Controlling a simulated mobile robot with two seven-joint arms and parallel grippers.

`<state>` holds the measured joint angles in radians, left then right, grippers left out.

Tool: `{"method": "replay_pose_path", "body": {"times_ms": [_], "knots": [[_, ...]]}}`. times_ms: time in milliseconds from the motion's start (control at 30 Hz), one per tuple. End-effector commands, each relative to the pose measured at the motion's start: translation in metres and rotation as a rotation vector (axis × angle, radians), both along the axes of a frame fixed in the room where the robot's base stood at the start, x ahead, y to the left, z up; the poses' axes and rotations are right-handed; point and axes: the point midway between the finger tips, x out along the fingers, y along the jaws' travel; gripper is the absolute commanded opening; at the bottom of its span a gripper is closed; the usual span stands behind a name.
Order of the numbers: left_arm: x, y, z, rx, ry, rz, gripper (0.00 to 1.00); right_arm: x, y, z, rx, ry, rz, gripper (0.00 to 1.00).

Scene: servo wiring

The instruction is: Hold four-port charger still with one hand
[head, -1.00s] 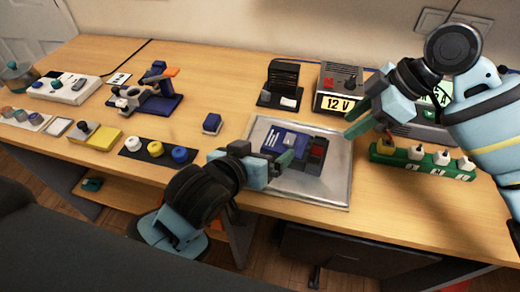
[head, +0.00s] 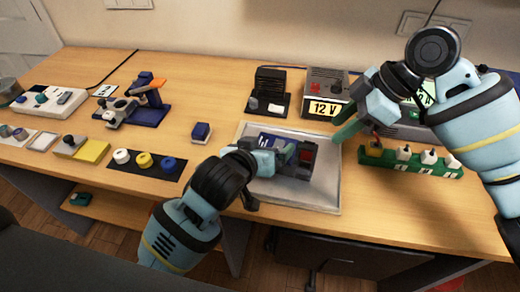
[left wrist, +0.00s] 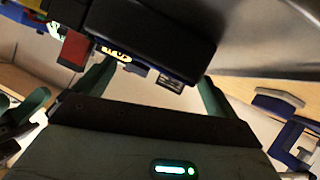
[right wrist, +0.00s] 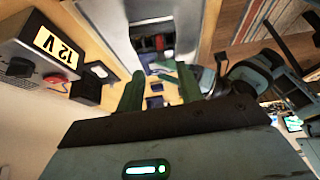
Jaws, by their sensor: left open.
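A dark box with a red block (head: 307,155) and a blue panel (head: 275,138) lie in the metal tray (head: 333,180); the dark box appears to be the four-port charger. In the left wrist view, the dark box (left wrist: 150,40) shows port openings on its edge. My left gripper (head: 283,160) is over the tray at the near side of this box; in the left wrist view its open fingers (left wrist: 153,88) stand either side of the box's edge. I cannot tell whether they touch it. My right gripper (head: 350,130) is open and empty above the tray's right edge; its fingers (right wrist: 160,88) stand apart.
A small blue block (head: 201,132) and a dark mat with round knobs (head: 146,163) lie to the left. Bare tabletop separates them from the tray.

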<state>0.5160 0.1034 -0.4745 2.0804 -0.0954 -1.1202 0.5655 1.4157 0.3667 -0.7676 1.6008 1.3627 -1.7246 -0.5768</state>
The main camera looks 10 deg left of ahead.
Motion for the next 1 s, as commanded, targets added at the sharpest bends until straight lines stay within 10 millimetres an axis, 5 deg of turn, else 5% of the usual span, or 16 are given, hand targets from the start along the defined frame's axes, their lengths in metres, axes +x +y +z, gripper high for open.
{"method": "replay_pose_path", "body": {"times_ms": [267,700,1000], "knots": [[0.001,-0.001,-0.001,0.000,0.000,-0.001,0.96,0.000,0.000,0.000,0.000,0.000,0.000,0.36],[0.001,0.000,-0.001,0.000,0.002,-0.001,0.39,0.000,0.000,0.000,0.000,0.000,0.000,0.36],[0.000,0.000,-0.002,0.002,0.005,-0.001,0.39,-0.004,0.005,0.021,-0.086,0.001,-0.076,0.38]]}}
